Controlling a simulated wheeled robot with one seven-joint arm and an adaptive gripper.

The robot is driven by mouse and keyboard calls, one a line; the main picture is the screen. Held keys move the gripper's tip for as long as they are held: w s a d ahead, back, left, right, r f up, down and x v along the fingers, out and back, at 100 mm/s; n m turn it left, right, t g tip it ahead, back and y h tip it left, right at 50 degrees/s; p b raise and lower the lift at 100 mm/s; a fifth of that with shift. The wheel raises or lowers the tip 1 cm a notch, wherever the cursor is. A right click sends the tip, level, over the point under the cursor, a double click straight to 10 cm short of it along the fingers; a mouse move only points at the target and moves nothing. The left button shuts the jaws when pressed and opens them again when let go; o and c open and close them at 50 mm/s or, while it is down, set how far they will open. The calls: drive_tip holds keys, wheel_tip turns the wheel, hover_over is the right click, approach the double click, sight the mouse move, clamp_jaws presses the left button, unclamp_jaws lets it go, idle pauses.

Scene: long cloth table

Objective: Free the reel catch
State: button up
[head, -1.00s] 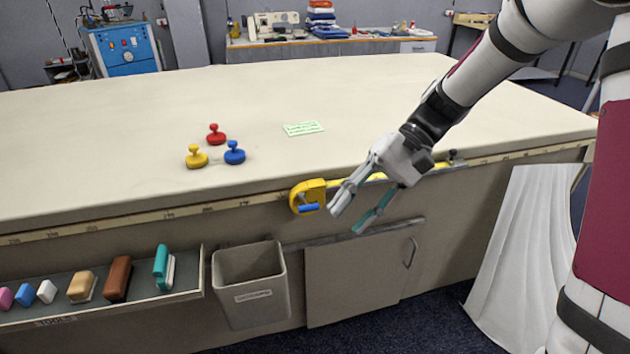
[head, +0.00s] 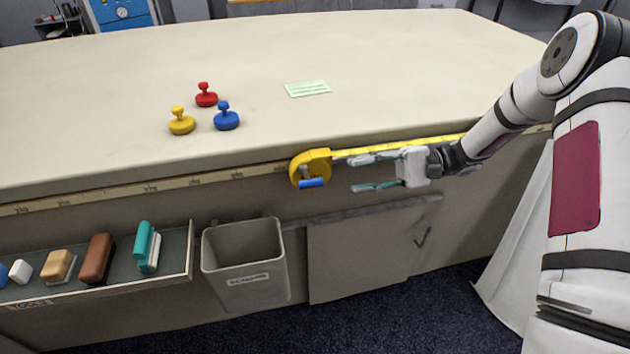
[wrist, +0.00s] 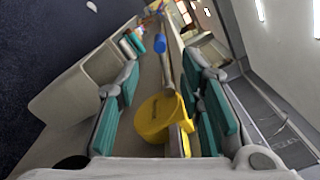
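The yellow tape-measure reel (head: 310,165) sits at the table's front edge. Its yellow tape (head: 400,146) runs out to the right along the edge. The blue catch (head: 313,184) shows at the reel's lower front. My gripper (head: 369,174) is to the right of the reel, open and pointing left at it, with a gap between. In the wrist view the reel (wrist: 155,118) lies between the two spread teal finger pads, beyond them and not gripped. The blue catch (wrist: 160,43) stands out from the reel on a grey stem.
Yellow (head: 181,124), red (head: 206,97) and blue (head: 226,119) knobbed weights stand on the table, left of a green note (head: 307,89). Below the edge are a grey bin (head: 244,262), a tool shelf (head: 178,268) and a cabinet door (head: 355,255). Open space lies before the reel.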

sight(313, 187)
drive_tip(key=x, duration=1.1)
clamp_jaws()
